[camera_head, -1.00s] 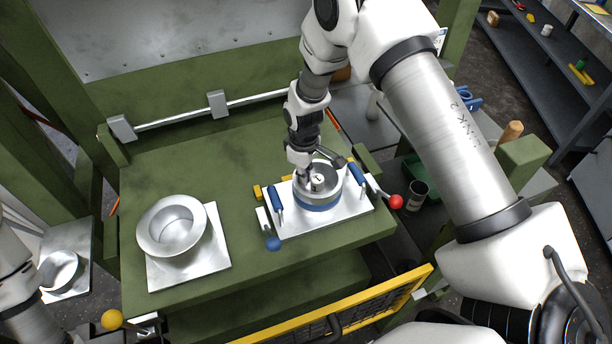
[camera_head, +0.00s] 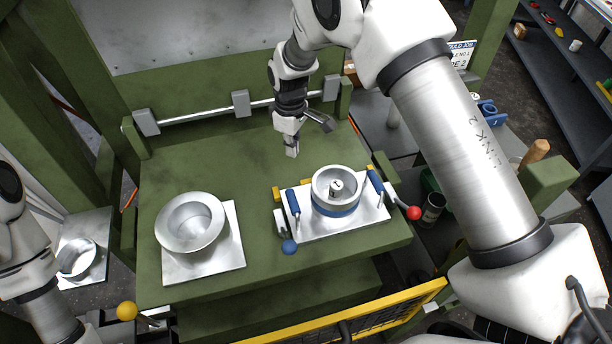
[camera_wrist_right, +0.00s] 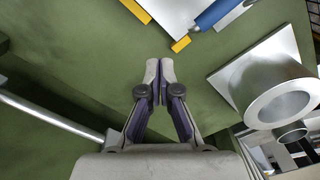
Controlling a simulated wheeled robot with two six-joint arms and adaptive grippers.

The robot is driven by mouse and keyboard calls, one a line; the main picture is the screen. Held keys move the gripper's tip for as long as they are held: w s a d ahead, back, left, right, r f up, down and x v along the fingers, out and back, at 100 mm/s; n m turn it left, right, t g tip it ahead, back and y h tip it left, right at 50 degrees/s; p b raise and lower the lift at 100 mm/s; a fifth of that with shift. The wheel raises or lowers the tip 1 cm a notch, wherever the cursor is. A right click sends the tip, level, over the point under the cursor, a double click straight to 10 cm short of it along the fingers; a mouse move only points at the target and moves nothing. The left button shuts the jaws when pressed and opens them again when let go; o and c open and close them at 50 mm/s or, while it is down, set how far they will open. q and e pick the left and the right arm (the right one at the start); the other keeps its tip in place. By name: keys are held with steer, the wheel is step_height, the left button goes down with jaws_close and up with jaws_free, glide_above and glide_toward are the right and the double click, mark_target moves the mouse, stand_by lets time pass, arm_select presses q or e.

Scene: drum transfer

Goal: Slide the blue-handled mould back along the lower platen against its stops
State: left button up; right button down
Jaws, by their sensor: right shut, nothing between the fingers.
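The blue-handled mould (camera_head: 337,203) is a silver ring with a blue band on a square plate, with a blue handle on each side. It sits on the green lower platen (camera_head: 262,255), toward its right. Yellow stops (camera_head: 279,193) lie along the plate's back edge; the plate looks to be at them, though any small gap is hard to judge. My right gripper (camera_head: 291,152) is shut and empty, behind the mould and apart from it. In the right wrist view its fingertips (camera_wrist_right: 160,68) meet; a yellow stop (camera_wrist_right: 181,44) and a blue handle (camera_wrist_right: 215,14) show beyond. My left gripper is out of view.
A second silver mould (camera_head: 191,223) without blue handles stands on the platen's left. A rail with grey blocks (camera_head: 241,103) runs along the back. A yellow-framed guard (camera_head: 385,311) crosses the front.

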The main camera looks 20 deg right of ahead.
steer(key=p, duration=0.4)
glide_above(296, 187)
step_height(296, 187, down, 9)
steer(key=shift+f, duration=0.1)
steer(key=s+d+p, duration=0.1)
steer(key=s+d, duration=0.1)
steer(key=shift+s+d+r+p, duration=0.15)
steer(key=shift+s+r+p, duration=0.05)
steer(key=shift+s+p, duration=0.2)
steer(key=shift+s+d+f, duration=0.1)
steer(key=shift+s+d, duration=0.05)
steer(key=shift+s, duration=0.1)
steer(key=shift+w, duration=0.1)
steer(key=shift+w+f, duration=0.1)
